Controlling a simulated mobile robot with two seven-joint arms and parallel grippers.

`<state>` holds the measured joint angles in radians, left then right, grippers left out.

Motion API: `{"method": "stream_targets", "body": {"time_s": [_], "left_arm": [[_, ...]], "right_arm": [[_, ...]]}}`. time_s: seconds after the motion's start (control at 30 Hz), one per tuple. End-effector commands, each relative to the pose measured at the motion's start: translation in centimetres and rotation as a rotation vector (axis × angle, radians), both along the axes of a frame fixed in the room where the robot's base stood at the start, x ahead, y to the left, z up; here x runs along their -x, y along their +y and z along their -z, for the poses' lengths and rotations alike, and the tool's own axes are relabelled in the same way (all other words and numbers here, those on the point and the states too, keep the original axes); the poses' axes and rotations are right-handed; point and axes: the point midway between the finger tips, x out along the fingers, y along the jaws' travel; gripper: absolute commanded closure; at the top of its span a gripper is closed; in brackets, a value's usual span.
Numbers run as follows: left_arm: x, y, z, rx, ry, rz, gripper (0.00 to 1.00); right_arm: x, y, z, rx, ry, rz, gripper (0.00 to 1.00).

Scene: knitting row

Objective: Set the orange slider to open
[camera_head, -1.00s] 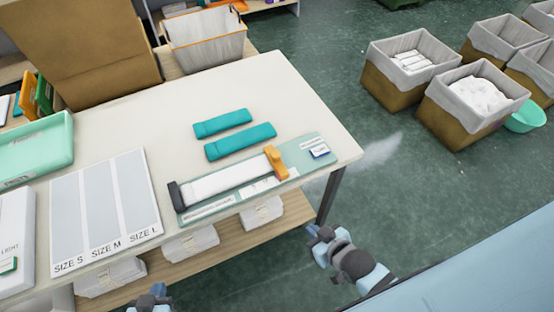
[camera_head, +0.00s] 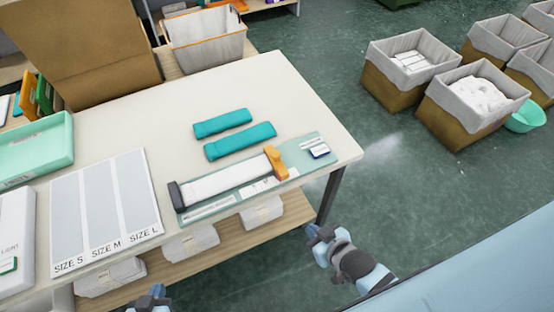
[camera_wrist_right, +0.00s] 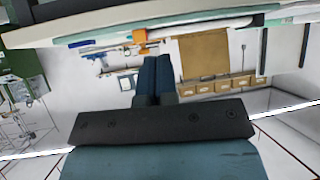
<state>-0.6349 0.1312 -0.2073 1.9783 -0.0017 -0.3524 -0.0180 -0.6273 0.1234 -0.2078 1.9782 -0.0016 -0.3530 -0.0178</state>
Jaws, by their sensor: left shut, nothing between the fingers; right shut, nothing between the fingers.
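The orange slider (camera_head: 275,163) sits at the right end of a white strip (camera_head: 227,178) on a pale green board (camera_head: 208,213) on the table. A dark grey block (camera_head: 175,196) is at the strip's left end. My right gripper (camera_head: 317,235) is in front of the table's right corner, apart from the slider, shut and empty. Its closed fingers (camera_wrist_right: 155,80) show in the right wrist view. My left gripper (camera_head: 156,291) is at the bottom edge, in front of the table, shut and empty, only partly in view.
Two teal rolls (camera_head: 240,141) lie behind the board. A size chart (camera_head: 105,212) and a mint tray (camera_head: 30,150) are to the left. The table (camera_head: 270,85) is clear at the back. Lined bins (camera_head: 470,105) stand on the floor at right.

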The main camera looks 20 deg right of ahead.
Motion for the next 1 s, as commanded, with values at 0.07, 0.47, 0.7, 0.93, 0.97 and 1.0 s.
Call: {"method": "stream_targets", "body": {"time_s": [0.07,0.47,0.7,0.93,0.97,1.0], "left_arm": [[0.0,0.0,0.0,0.002,0.000,-0.001,1.00],[-0.6,-0.6,2.2,0.013,-0.007,-0.002,1.00],[-1.2,-0.7,3.7,0.014,-0.017,0.003,1.00],[-0.7,-0.7,5.7,0.009,-0.006,0.014,1.00],[-0.7,-0.7,5.9,0.010,-0.005,0.014,1.00],[-0.7,-0.8,6.2,0.010,-0.004,0.015,1.00]], "right_arm": [[-0.1,0.0,0.0,-0.003,0.000,0.002,0.86],[-10.8,8.2,-1.2,-0.369,0.194,-0.035,0.39],[-16.6,12.5,-3.0,-0.501,0.471,-0.031,0.39],[-20.7,12.4,-4.7,-0.469,0.734,0.097,0.39],[-21.2,12.1,-5.0,-0.457,0.763,0.124,0.39],[-21.9,11.6,-5.4,-0.440,0.800,0.166,0.39]]}}
